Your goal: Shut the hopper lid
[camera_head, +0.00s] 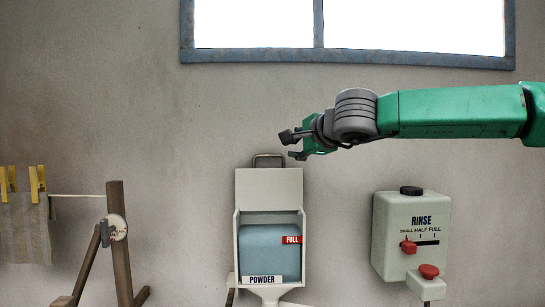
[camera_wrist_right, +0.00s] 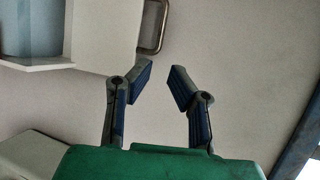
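The hopper (camera_head: 238,255) is a pale box labelled POWDER on the wall, with blue contents (camera_head: 265,255) and a red FULL tag. Its pale lid (camera_head: 269,190) stands up above the open box. A grey metal handle (camera_head: 268,156) is at the lid's top edge. My right gripper (camera_head: 291,146) is just above and right of the handle, open and empty. In the right wrist view, my right gripper (camera_wrist_right: 162,82) has its fingers apart, with the handle (camera_wrist_right: 154,28) beyond them and the lid (camera_wrist_right: 108,28) to the left. My left gripper is not in view.
A RINSE box (camera_head: 410,235) with a red slider and red button is on the wall at right. A wooden stand (camera_head: 118,235) and cloth (camera_head: 25,228) with yellow pegs are at left. A blue-framed window (camera_head: 350,57) is above. The wall left of the hopper is clear.

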